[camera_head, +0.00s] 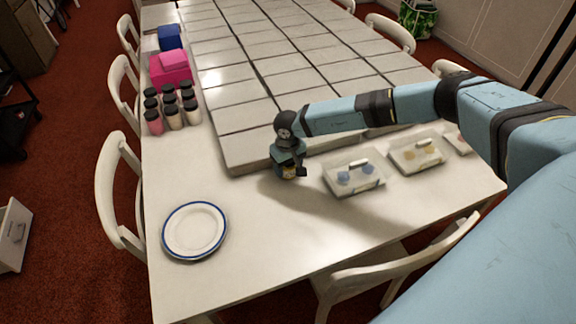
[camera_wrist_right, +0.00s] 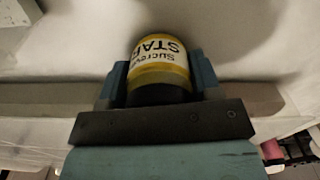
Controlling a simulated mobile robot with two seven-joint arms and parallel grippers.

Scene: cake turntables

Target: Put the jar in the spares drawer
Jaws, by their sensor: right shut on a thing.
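My right gripper (camera_head: 289,160) is over the near side of the white table, beside the edge of the raised tiled slab. It is shut on the jar (camera_head: 288,172), which is mostly hidden by the gripper in the head view. In the right wrist view the jar (camera_wrist_right: 160,62) has a yellow and white label with dark lettering and sits between the two fingers (camera_wrist_right: 160,85). A white drawer-like piece with a handle (camera_head: 14,232) shows at the left edge; whether it is the spares drawer I cannot tell. My left gripper is not in view.
A blue-rimmed plate (camera_head: 195,230) lies at the table's near left. Several dark-lidded jars (camera_head: 172,108) and a pink box (camera_head: 170,70) stand at the left edge. Clear containers (camera_head: 354,178) sit right of my gripper. White chairs (camera_head: 120,195) surround the table. The near middle is clear.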

